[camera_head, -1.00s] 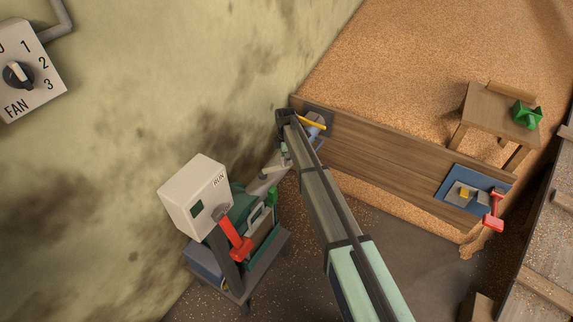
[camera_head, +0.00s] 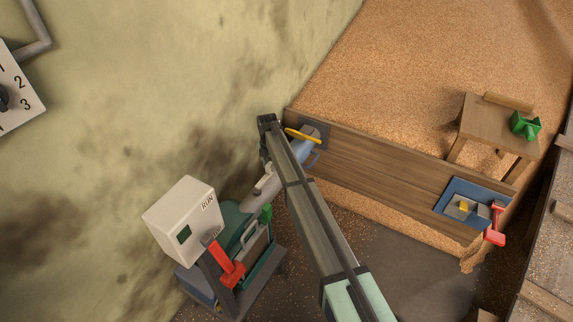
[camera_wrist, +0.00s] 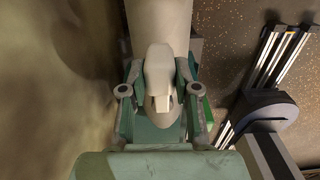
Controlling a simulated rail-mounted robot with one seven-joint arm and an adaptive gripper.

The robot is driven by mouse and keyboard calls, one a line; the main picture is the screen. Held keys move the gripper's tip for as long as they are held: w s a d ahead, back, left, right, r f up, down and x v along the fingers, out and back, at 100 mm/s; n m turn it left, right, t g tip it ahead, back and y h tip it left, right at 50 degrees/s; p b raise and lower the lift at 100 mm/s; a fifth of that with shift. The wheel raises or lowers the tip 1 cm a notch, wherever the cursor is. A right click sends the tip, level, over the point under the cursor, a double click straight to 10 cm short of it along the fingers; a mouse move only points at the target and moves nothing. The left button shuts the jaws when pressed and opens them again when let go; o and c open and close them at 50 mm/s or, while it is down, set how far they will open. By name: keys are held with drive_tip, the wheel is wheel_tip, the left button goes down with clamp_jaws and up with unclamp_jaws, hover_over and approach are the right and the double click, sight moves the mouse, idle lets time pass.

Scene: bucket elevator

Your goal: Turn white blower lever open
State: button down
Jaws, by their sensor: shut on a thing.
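The white blower lever (camera_wrist: 159,72) is a cream, rounded handle in the middle of the wrist view, in front of a pale pipe (camera_wrist: 160,22). My gripper (camera_wrist: 160,92) has a finger on each side of it and is shut on it. In the head view, a small part of the white lever (camera_head: 266,181) shows by the pale pipe beside the teal blower machine. My arm covers most of the gripper there. The lever's exact angle is hard to tell.
A white RUN box (camera_head: 182,221) with a red lever (camera_head: 229,262) stands close left of the blower. A yellow handle (camera_head: 303,135) sits on the wooden panel (camera_head: 390,172) right of my arm. A FAN dial box (camera_head: 18,92) is on the wall.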

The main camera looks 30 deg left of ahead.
drive_tip(key=shift+a, duration=0.1)
idle(0.3)
drive_tip(key=c, duration=0.8)
unclamp_jaws()
drive_tip(key=shift+c, duration=0.2)
drive_tip(key=shift+r, duration=0.1)
wheel_tip(320, 180, up, 12)
